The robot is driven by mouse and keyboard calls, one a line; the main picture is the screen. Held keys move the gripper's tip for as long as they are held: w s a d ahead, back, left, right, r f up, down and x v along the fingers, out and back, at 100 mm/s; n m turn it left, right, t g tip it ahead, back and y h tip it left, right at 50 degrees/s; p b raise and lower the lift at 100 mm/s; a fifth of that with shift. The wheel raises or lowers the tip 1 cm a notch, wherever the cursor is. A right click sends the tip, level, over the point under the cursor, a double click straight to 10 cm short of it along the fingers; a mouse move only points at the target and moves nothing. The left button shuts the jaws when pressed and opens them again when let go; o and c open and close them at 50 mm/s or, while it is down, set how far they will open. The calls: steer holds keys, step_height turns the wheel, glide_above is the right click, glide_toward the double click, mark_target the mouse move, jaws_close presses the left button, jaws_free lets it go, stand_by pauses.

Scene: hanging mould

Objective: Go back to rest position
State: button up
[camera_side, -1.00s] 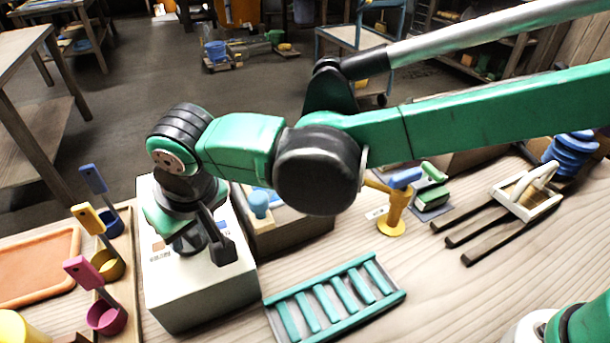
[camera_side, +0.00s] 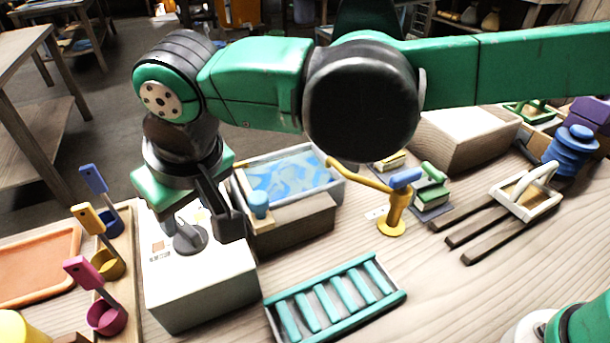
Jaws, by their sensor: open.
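My gripper (camera_side: 202,224) points down above the white box (camera_side: 205,290) at the left of the bench. It is open, and its dark right finger shows clearly; the left finger is partly hidden. A dark grey round piece (camera_side: 190,241) with a short upright knob sits on the box top, below and between the fingers. The gripper holds nothing that I can see.
A basin with blue patterned contents (camera_side: 290,178) stands behind the box. A yellow tap-like stand (camera_side: 393,215), a green slatted rack (camera_side: 335,300) and a white-handled frame (camera_side: 527,192) are to the right. Coloured scoops (camera_side: 105,318) stand at left.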

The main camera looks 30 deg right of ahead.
steer(key=w+d+r+m+t, duration=0.1)
steer(key=d, duration=0.8)
steer(key=w+d+r+m, duration=0.1)
steer(key=d+r, duration=0.1)
steer(key=d, duration=0.6)
steer(key=s+d+f+m+t+h, duration=0.1)
steer(key=s+d+f, duration=0.1)
steer(key=d, duration=0.5)
steer(key=s+d+f+m+t+h, duration=0.1)
steer(key=s+d, duration=0.3)
steer(key=d, duration=0.4)
steer(key=shift+s+d+f+m, duration=0.3)
steer(key=shift+f+m, duration=0.2)
steer(key=shift+f, duration=0.2)
